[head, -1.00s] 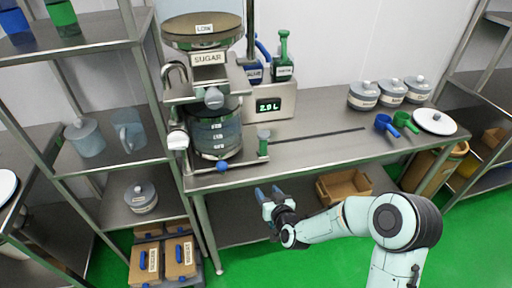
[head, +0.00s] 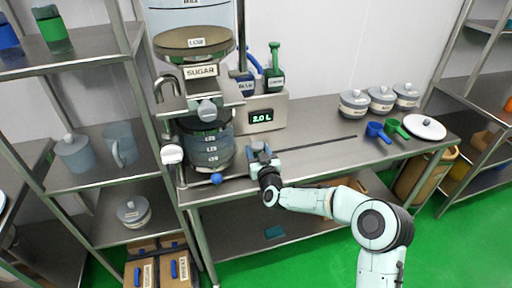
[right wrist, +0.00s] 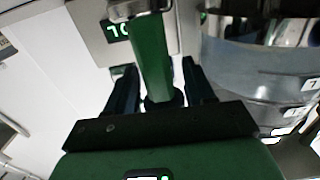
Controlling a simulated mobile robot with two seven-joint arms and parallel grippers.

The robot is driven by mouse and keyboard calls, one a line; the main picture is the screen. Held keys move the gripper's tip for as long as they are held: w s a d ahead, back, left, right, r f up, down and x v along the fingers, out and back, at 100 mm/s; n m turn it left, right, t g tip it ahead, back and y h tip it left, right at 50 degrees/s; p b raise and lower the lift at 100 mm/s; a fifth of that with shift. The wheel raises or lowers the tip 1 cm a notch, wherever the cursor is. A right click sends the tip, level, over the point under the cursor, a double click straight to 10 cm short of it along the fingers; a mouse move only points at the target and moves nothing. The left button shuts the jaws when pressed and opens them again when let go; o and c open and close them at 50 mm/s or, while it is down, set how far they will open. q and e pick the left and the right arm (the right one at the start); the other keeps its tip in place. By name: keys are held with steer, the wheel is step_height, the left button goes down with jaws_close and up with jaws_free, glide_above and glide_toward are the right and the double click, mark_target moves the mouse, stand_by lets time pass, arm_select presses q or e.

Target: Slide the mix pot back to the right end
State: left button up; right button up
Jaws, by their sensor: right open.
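The mix pot (head: 205,150), a grey see-through vessel with level marks, stands under the dispenser at the left end of the counter. In the right wrist view its curved wall (right wrist: 255,75) fills the right side. My right gripper (head: 260,152) is just right of the pot, at the green upright handle seen there earlier. In the right wrist view the green handle (right wrist: 150,55) stands between the two dark fingers of my gripper (right wrist: 160,85), which are open, with gaps visible. The gripper hides most of the handle in the head view. My left gripper is not in view.
A dark slot (head: 318,141) runs along the counter to the right, with clear steel around it. Farther right are lidded jars (head: 381,99), a blue scoop (head: 377,130), a green scoop (head: 397,127) and a white lid (head: 425,127). A display box (head: 262,115) stands behind.

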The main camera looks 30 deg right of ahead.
steer(key=shift+x, duration=0.85)
jaws_close()
steer(key=shift+d, duration=0.1)
